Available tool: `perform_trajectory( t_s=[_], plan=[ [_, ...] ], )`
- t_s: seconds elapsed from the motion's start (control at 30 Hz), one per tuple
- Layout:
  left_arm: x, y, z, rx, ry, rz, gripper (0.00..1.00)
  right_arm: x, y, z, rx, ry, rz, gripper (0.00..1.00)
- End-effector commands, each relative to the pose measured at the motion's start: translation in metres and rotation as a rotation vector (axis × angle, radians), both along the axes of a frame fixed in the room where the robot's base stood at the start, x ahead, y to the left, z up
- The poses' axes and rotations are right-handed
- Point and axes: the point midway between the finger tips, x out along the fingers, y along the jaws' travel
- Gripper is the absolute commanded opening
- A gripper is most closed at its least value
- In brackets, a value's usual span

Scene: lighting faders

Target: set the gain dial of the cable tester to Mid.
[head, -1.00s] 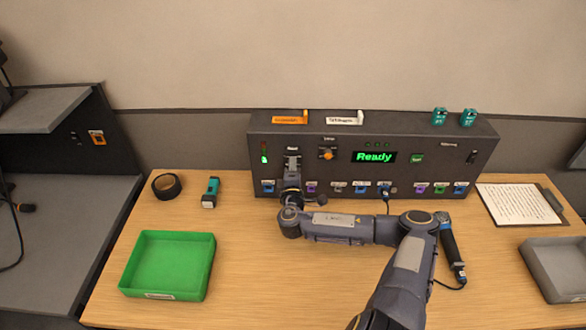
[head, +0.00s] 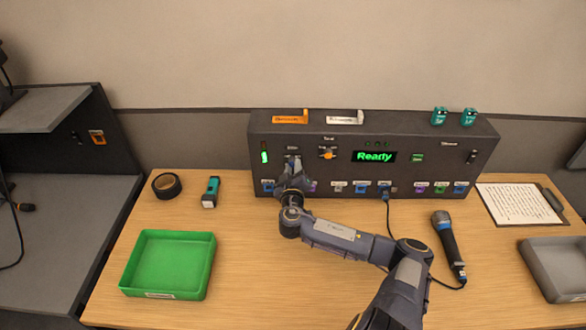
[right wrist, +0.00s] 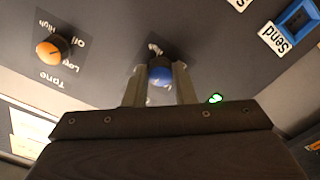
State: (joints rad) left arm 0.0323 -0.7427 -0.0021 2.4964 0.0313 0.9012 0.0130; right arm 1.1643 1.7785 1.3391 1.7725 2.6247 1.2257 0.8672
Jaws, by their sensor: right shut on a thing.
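The cable tester is a dark upright panel (head: 340,127) at the back of the table, with a green "Ready" display (head: 374,156). My right gripper (head: 292,163) is at its left part, and in the right wrist view (right wrist: 160,85) its fingers are shut on a blue knob (right wrist: 160,74). The knob's label is mostly hidden and its setting cannot be read; I cannot tell if it is the gain dial. An orange dial (head: 327,153) marked Tone, with Off, Low and High, is beside it; it also shows in the right wrist view (right wrist: 48,50). My left gripper is not in view.
A green level light (head: 264,157) glows left of my gripper. Several coloured sockets line the panel's bottom; a blue one (right wrist: 298,18) is marked Send. A cabled microphone (head: 447,240), green tray (head: 168,265), black tape roll (head: 166,186) and clipboard (head: 518,205) are on the table.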

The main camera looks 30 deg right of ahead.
Motion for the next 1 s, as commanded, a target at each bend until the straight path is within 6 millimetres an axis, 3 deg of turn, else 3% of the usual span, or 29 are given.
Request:
perform_trajectory(
  t_s=[0.5, 1.0],
  plan=[
    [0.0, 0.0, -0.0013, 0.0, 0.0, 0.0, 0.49, 0.0001, 0.0008, -0.0034, 0.392, -0.234, -0.003, 0.01],
    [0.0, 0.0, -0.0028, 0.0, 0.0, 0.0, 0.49, 0.0005, 0.0017, -0.0039, 0.561, -0.336, -0.002, 0.01]
  ],
)
